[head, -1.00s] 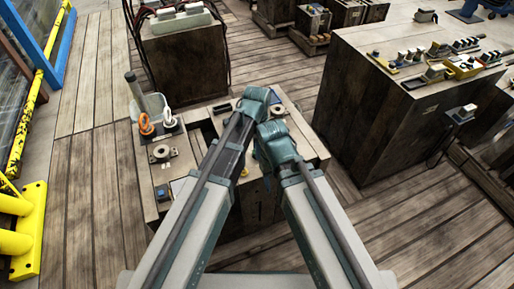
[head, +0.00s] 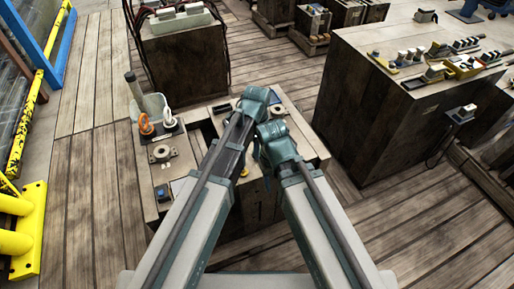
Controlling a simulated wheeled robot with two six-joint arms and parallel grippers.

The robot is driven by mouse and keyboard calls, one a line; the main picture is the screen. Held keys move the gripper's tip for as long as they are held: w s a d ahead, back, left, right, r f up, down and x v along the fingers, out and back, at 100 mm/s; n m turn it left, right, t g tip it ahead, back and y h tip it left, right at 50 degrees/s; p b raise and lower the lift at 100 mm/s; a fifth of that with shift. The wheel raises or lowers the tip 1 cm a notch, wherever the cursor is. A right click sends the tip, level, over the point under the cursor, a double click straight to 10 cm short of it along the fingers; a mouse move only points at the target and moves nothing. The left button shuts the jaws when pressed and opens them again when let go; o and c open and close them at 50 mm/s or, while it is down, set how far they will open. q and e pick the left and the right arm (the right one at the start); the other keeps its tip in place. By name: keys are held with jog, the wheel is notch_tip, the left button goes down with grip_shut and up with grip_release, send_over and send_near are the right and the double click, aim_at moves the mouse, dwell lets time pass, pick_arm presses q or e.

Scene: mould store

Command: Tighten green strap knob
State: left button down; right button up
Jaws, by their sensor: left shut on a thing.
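No green strap knob can be made out; my two arms cover the middle of the low wooden block (head: 150,205) in front of me. My left gripper (head: 242,166) is low over that block, mostly behind my own arm links. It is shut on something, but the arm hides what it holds. A small yellow piece shows beside it. My right arm bends down close beside the left one, and its gripper is hidden behind the arm.
On the block's left side are a clear container (head: 154,105), an orange hook (head: 146,124), a white hook (head: 169,118), a round metal fitting (head: 161,153) and a small blue piece (head: 162,192). A large dark block (head: 385,110) stands right. Yellow rails (head: 30,225) stand left.

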pick_arm(q)
jog(key=c, duration=0.5)
grip_release()
notch_tip(320, 180, up, 14)
jog(key=p, duration=1.3)
jog(key=shift+p, duration=0.4)
jog(key=shift+f, duration=0.15)
